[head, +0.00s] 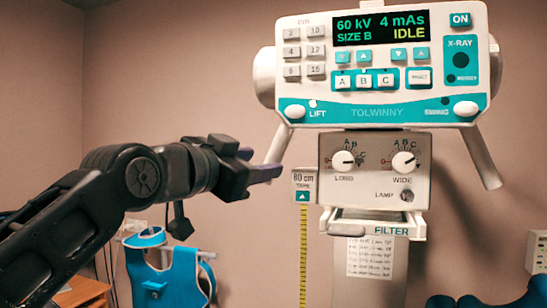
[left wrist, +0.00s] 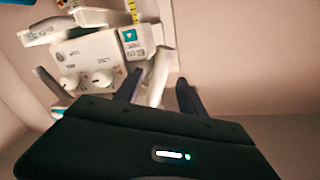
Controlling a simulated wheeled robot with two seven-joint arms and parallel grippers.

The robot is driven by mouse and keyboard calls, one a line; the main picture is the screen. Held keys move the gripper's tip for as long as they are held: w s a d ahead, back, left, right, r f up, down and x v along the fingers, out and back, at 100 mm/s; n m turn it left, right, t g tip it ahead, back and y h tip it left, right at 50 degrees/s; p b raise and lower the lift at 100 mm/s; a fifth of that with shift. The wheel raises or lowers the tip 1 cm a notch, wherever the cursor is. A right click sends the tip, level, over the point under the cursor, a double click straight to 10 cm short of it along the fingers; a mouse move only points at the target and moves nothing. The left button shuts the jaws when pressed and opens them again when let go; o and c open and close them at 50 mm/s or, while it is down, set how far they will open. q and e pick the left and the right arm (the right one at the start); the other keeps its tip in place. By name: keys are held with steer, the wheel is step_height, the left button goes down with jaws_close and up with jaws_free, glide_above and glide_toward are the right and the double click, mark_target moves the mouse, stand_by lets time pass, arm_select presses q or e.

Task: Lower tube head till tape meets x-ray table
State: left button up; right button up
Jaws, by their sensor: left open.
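The white tube head (head: 375,110) has a panel reading 60 kV, 4 mAs, SIZE B, IDLE. A pale bar handle (head: 278,143) slants down from its left side, and a matching handle (head: 482,160) from its right. A yellow tape (head: 303,255) hangs from the "80 cm TAPE" box (head: 303,181) past the lower picture edge. My left gripper (head: 264,164) is open at the left handle's lower end. In the left wrist view the handle (left wrist: 160,76) shows between the open fingers (left wrist: 158,90); I cannot tell whether they touch. The x-ray table is not in view.
Below the panel are a box with two knobs (head: 375,172) and a FILTER tray (head: 372,226). A blue apron (head: 165,270) hangs at the lower left. A wooden desk (head: 82,293) stands in the left corner. Blue shapes (head: 490,300) lie at the lower right.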

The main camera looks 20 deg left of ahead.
mark_target(269, 159)
arm_select(q)
steer(key=p+x, duration=0.1)
steer(key=x, duration=0.3)
steer(key=shift+w+r+p, duration=0.15)
steer(key=shift+w+p, duration=0.1)
steer(key=shift+p, duration=0.1)
steer(key=shift+w+d, duration=0.25)
steer(key=shift+w, duration=0.4)
steer(key=shift+c, duration=0.5)
jaws_close()
